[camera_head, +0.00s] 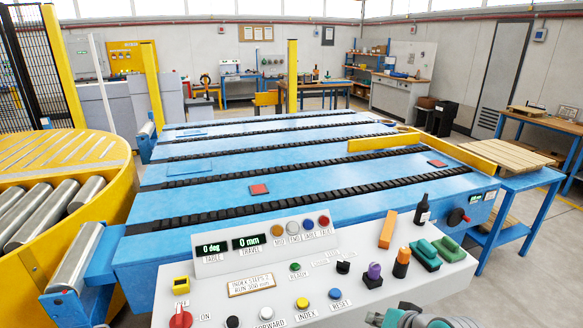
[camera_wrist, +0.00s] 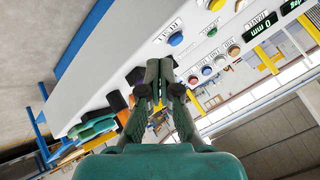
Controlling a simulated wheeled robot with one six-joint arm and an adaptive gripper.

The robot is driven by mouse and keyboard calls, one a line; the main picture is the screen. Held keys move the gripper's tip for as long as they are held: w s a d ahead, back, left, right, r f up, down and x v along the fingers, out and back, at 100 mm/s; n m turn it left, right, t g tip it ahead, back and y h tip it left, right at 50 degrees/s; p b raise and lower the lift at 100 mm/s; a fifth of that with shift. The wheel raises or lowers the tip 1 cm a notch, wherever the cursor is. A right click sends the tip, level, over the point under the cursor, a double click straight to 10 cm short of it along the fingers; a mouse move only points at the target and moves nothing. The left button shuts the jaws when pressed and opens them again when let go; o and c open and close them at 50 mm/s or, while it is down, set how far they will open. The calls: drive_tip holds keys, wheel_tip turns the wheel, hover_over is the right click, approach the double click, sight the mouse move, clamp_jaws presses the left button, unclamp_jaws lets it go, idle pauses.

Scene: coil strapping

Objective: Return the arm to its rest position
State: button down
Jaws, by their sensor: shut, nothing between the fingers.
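My gripper (camera_wrist: 158,80) shows in the wrist view with its dark green fingers together and nothing between them. It is in front of the white control panel (camera_wrist: 112,72), which appears tilted there; I cannot tell the exact gap. In the head view, a small grey-green part of my arm shows at the bottom edge, right of centre. The white control panel (camera_head: 405,292) stands just behind it. The rest of the arm is hidden or out of frame.

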drive_tip(key=s+f+t+h, duration=0.2)
drive_tip(key=s+f+t, duration=0.1)
drive_tip(key=s+f, duration=1.3)
drive_tip(key=s+r+n+t, duration=0.1)
drive_tip(key=s+r, duration=0.2)
drive_tip(key=s, duration=0.5)
drive_tip(key=s+r+n+t+h, duration=0.1)
drive_tip(key=s+r, duration=0.3)
drive_tip(key=s, duration=0.5)
drive_tip(key=s+r+n+t, duration=0.1)
drive_tip(key=s+r+n, duration=0.1)
drive_tip(key=s, duration=0.7)
drive_tip(key=shift+s+a+r+h, duration=0.15)
drive_tip(key=shift+r+h, duration=0.15)
drive_tip(key=shift+r, duration=0.5)
